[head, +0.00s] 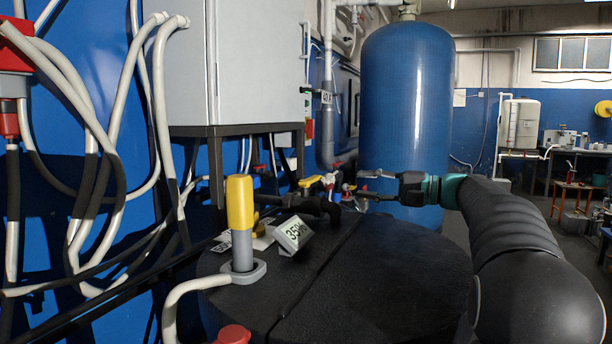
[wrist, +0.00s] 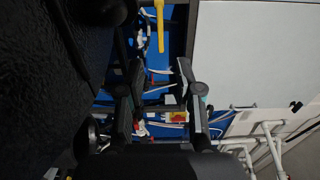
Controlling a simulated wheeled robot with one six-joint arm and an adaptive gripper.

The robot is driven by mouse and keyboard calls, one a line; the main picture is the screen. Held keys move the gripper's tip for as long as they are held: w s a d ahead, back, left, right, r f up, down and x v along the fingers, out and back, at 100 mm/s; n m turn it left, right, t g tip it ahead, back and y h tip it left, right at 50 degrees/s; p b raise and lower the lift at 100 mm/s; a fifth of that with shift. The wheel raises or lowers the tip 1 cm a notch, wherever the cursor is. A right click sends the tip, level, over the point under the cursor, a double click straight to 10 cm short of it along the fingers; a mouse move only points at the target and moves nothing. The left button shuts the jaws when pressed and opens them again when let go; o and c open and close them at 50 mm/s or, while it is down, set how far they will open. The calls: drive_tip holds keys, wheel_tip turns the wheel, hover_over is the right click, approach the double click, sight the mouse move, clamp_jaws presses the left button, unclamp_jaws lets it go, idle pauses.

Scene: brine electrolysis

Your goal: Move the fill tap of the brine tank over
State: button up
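The brine tank's round black lid (head: 385,275) fills the lower middle of the head view. A dark tap with a spout (head: 310,205), which looks like the fill tap, reaches over the lid's far left edge. My gripper (head: 360,185) is above the far side of the lid, to the right of the spout and apart from it in the picture. Its fingers point left. In the wrist view my gripper (wrist: 160,75) has its fingers spread with nothing held between them. I cannot make out the tap clearly in the wrist view.
A yellow and grey probe (head: 240,220) stands on the lid's left side, beside a small display (head: 293,234). A grey cabinet (head: 240,65) is behind it. A tall blue tank (head: 406,100) stands behind my gripper. White hoses (head: 110,130) hang at left.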

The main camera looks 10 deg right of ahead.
sight(317, 180)
drive_tip(key=shift+w, duration=0.25)
drive_tip(key=p+x, duration=0.1)
drive_tip(key=x, duration=1.2)
drive_tip(key=shift+a, duration=0.25)
drive_tip(key=shift+c, duration=0.2)
clamp_jaws()
